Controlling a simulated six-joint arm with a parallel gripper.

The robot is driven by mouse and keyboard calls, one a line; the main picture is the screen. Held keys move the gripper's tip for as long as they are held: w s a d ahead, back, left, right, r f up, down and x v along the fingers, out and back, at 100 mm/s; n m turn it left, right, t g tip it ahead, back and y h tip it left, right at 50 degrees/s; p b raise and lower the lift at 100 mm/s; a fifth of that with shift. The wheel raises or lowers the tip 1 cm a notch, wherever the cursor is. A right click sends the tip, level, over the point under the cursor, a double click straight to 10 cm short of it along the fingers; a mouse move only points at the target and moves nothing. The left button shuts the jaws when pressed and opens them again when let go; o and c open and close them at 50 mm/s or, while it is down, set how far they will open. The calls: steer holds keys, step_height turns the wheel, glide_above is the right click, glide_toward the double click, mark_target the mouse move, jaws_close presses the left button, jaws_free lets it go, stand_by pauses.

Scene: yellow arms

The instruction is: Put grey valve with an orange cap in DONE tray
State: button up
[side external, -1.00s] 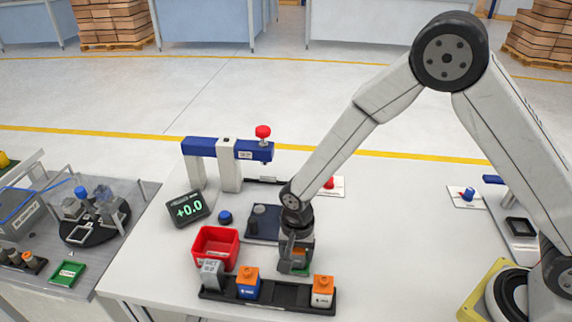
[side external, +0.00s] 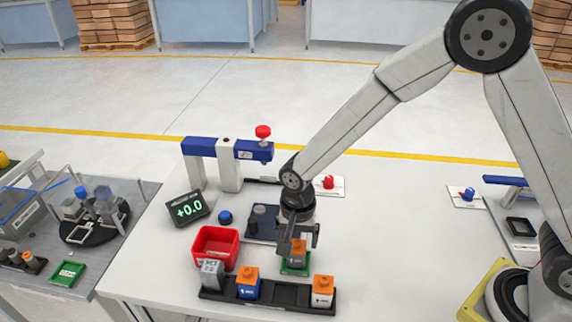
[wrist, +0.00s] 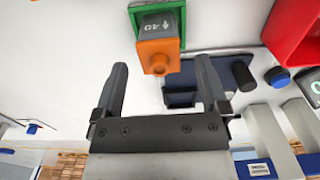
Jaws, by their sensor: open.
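The grey valve with an orange cap (side external: 298,255) stands upright in a small green tray (side external: 295,270) behind the black rack. In the wrist view the valve's orange cap (wrist: 157,55) and grey body show inside the green tray's rim (wrist: 132,20). I cannot read a DONE label on this tray. My gripper (side external: 301,243) is above the valve, pointing down. In the wrist view my gripper (wrist: 162,66) has its two fingers spread wide with nothing between them; the valve is beyond the tips.
A red bin (side external: 215,246) stands at left. A blue-and-white press (side external: 229,165) stands behind. Another green tray (side external: 67,273) lies on the left table.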

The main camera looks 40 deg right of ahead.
step_height(320, 180, up, 7)
steer(key=shift+r, duration=0.2)
stand_by(0.3)
steer(key=shift+d, duration=0.15)
stand_by(0.4)
steer(key=s+d+n+t, duration=0.2)
steer(key=s+d+n, duration=0.7)
steer(key=d, duration=0.6)
steer(key=shift+s+d+r+t, duration=0.2)
steer(key=shift+s+t, duration=0.1)
steer(key=shift+s, duration=0.55)
